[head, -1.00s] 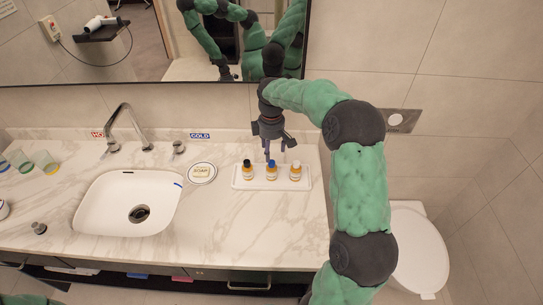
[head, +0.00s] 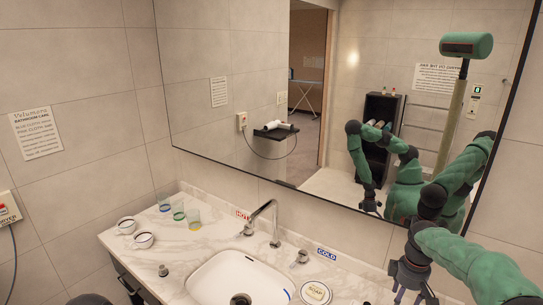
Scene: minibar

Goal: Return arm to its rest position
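My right arm (head: 475,262), green with dark joints, comes in from the right edge over the right end of the marble counter. Its dark gripper (head: 412,294) points down near the bottom edge of the head view, to the right of the soap dish. The fingertips are near the frame's edge, and I cannot tell whether they are open or shut. My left gripper is not directly in view. The mirror reflects my green arms, with a small dark gripper reflected at the lower end of the left one.
A large mirror (head: 240,150) hangs above. Tiled walls close the left corner.

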